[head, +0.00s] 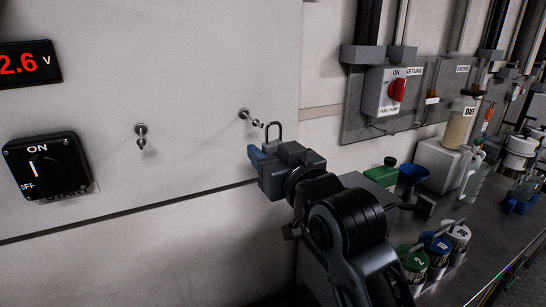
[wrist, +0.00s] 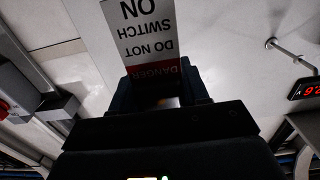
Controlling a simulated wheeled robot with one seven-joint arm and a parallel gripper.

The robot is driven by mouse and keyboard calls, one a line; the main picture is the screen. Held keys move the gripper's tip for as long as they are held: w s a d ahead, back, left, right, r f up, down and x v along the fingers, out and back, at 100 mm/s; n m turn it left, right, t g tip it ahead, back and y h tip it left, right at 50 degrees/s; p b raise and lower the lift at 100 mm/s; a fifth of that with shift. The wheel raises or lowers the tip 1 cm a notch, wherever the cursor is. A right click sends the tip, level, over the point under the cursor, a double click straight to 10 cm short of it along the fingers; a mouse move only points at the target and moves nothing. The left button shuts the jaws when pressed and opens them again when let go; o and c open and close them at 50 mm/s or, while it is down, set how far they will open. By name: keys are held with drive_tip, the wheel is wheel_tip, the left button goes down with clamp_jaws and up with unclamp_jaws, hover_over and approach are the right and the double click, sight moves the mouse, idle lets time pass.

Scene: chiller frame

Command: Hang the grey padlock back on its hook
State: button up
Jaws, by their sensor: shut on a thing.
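The grey padlock shows in the head view as a thin upright shackle (head: 274,131) above my gripper (head: 262,159). Its body is hidden by the jaws, which are shut on it. Two metal hooks stick out from the pale panel: a left hook (head: 141,134) and a right hook (head: 248,116). The shackle is just right of the right hook's tip in the picture. I cannot tell the depth between them. In the wrist view, my gripper (wrist: 166,92) is dark, the padlock cannot be made out, and one hook (wrist: 288,50) shows at the upper right.
The panel (head: 200,65) carries a red voltage display (head: 24,65) and a black rotary switch (head: 46,165). An upside-down danger tag (wrist: 143,35) shows beyond the jaws in the wrist view; its attachment is unclear. A crowded bench (head: 480,240) stands at the right, with lidded containers (head: 437,246).

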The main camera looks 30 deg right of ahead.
drive_tip(key=w+f+b, duration=0.1)
drive_tip(key=w+b, duration=0.1)
drive_tip(key=w, duration=0.4)
drive_tip(key=shift+w+f, duration=0.15)
drive_tip(key=shift+w, duration=0.15)
idle(0.5)
idle(0.6)
drive_tip(key=o, duration=1.2)
drive_tip(key=shift+o, duration=0.2)
drive_tip(key=shift+f, duration=0.1)
drive_tip(key=shift+s, duration=0.1)
